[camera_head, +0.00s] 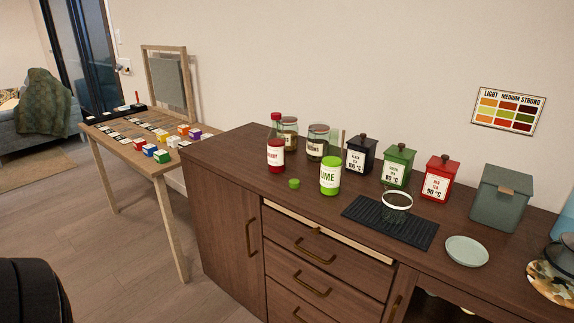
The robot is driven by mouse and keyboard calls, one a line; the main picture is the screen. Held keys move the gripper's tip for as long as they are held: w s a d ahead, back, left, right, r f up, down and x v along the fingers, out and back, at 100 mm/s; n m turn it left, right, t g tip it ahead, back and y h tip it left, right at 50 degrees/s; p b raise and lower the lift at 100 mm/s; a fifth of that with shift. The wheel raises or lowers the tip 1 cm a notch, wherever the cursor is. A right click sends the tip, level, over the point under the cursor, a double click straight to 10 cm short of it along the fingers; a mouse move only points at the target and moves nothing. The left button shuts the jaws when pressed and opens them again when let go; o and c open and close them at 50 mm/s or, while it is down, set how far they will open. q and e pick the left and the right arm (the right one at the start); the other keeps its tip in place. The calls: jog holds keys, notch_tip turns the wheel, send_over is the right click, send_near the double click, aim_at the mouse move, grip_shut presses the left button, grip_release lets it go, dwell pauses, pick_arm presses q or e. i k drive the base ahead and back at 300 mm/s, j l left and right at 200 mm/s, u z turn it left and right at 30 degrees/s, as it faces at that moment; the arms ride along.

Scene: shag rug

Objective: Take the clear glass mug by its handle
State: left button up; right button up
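A clear glass mug (396,208) stands upright on a black ribbed mat (362,210) on the dark wooden sideboard. Its rim shows as a pale ring, and the mat shows through its side. I cannot make out its handle at this size. Neither of my grippers is in view.
Behind the mug stand black (361,154), green (397,166) and red (438,178) tea canisters. A lime jar (330,176) and its green lid (294,184) are left of the mat. A pale saucer (466,251) lies to its right. The sideboard's front edge is clear.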

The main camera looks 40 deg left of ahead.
aim_at(397, 197)
jog(key=k+j, duration=0.1)
jog(key=j, duration=0.3)
jog(key=k+j, duration=0.15)
jog(key=j, duration=0.2)
jog(key=k+j, duration=0.1)
jog(key=j, duration=0.3)
jog(key=k+j, duration=0.1)
jog(key=j, duration=0.25)
jog(key=k+j, duration=0.15)
jog(key=j, duration=0.25)
jog(key=k+j, duration=0.1)
jog(key=j, duration=0.25)
jog(key=k+j, duration=0.1)
jog(key=j, duration=0.3)
